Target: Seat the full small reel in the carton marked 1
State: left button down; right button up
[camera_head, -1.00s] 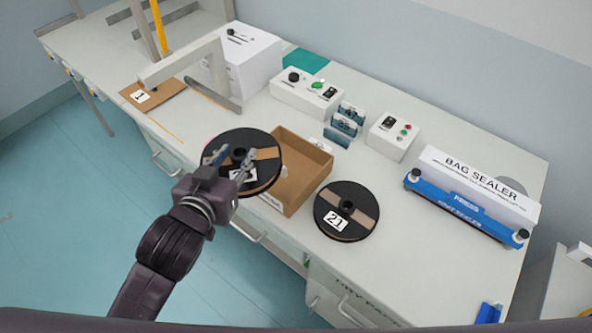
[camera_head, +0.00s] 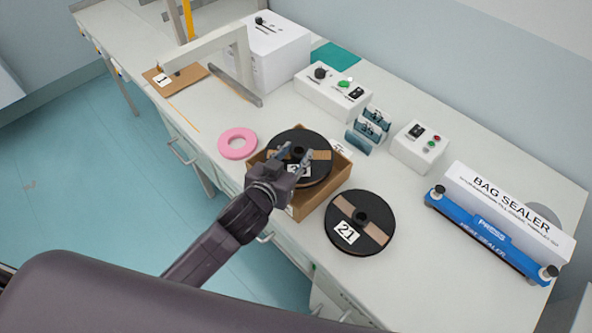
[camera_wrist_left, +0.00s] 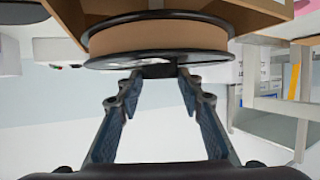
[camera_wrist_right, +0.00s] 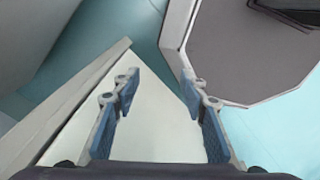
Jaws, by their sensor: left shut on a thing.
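My left gripper (camera_head: 296,155) is shut on the hub of a black-flanged reel (camera_head: 318,172) wound with tan material. Its label is partly hidden by the fingers. The reel (camera_wrist_left: 155,42) fills the top of the left wrist view, with cardboard behind it. In the head view the reel lies over the opening of a brown carton (camera_head: 333,190). I cannot tell whether it touches the carton. The carton's front label is mostly hidden by my arm. My right gripper (camera_wrist_right: 158,90) is open and empty in the right wrist view.
A reel marked 21 (camera_head: 350,238) lies just right of the carton. A pink ring (camera_head: 237,143) lies to its left. A flat brown piece marked 1 (camera_head: 188,77) sits farther left. Control boxes (camera_head: 330,92) and a bag sealer (camera_head: 500,215) stand behind and right.

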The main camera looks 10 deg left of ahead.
aim_at(293, 166)
pick_arm(q)
notch_tip(293, 166, down, 3)
jog(key=shift+f, duration=2)
pick_arm(e)
jog(key=shift+w+a, duration=0.1)
jog(key=shift+w, duration=0.3)
pick_arm(q)
jog(key=shift+f, duration=0.1)
pick_arm(e)
jog(key=shift+f, duration=0.15)
pick_arm(q)
jog(key=shift+f, duration=0.15)
jog(key=c, duration=1.6)
grip_release()
jog(key=shift+b+v, duration=0.95)
jog(key=shift+v, duration=5.15)
pick_arm(e)
jog(key=shift+f, duration=0.75)
